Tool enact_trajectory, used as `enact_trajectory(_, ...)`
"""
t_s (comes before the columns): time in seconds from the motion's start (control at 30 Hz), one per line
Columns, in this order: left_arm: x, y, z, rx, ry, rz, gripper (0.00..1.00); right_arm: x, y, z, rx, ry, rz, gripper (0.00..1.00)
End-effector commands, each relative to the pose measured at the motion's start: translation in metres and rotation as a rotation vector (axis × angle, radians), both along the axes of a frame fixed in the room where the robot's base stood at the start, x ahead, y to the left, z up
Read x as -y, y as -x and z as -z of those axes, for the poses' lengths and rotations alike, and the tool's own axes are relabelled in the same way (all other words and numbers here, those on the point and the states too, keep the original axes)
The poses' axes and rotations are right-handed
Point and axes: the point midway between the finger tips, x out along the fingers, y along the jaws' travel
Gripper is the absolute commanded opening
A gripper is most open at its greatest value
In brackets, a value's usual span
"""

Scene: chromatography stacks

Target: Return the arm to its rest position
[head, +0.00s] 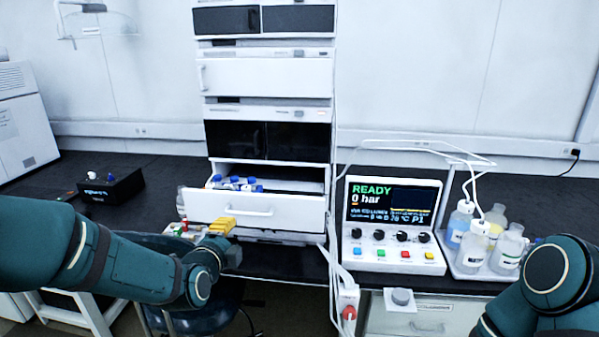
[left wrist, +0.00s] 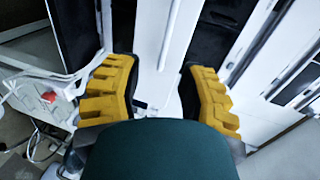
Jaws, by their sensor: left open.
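My left arm comes in from the left in the head view, and its yellow-fingered left gripper (head: 222,226) is in front of the open drawer (head: 255,212) of the chromatography stack (head: 268,75). In the left wrist view the left gripper (left wrist: 158,95) has its two yellow fingers spread apart with nothing held between them. White panels of the stack lie behind the fingers there. My right arm shows at the lower right of the head view, but its gripper is out of view.
The drawer holds several blue-capped vials (head: 235,184). A control panel (head: 395,222) reading READY, 0 bar stands to the right, beside a tray of bottles (head: 490,240). A black box (head: 112,185) sits on the dark bench at left. A stool (head: 205,316) is below.

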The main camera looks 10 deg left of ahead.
Motion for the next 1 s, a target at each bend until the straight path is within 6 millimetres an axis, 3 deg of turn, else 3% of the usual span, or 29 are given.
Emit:
enact_trajectory(0.17, 0.022, 0.012, 0.076, -0.201, 0.262, -0.041, 0.40, 0.000, 0.000, 0.000, 0.000, 0.000, 0.000, 0.00)
enact_trajectory(0.27, 0.039, 0.031, 0.133, -0.369, 0.480, -0.117, 0.40, 0.000, 0.000, 0.000, 0.000, 0.000, 0.000, 0.00)
enact_trajectory(0.4, 0.063, 0.069, 0.206, -0.601, 0.775, -0.285, 0.40, 0.000, 0.000, 0.000, 0.000, 0.000, 0.000, 0.00)
enact_trajectory(0.6, 0.097, 0.141, 0.290, -0.909, 1.143, -0.643, 0.40, 0.000, 0.000, 0.000, 0.000, 0.000, 0.000, 0.00)
enact_trajectory(0.8, 0.123, 0.203, 0.332, -1.100, 1.360, -0.993, 0.40, 0.000, 0.000, 0.000, 0.000, 0.000, 0.000, 0.00)
enact_trajectory(1.0, 0.133, 0.227, 0.343, -1.158, 1.428, -1.145, 0.40, 0.000, 0.000, 0.000, 0.000, 0.000, 0.000, 0.00)
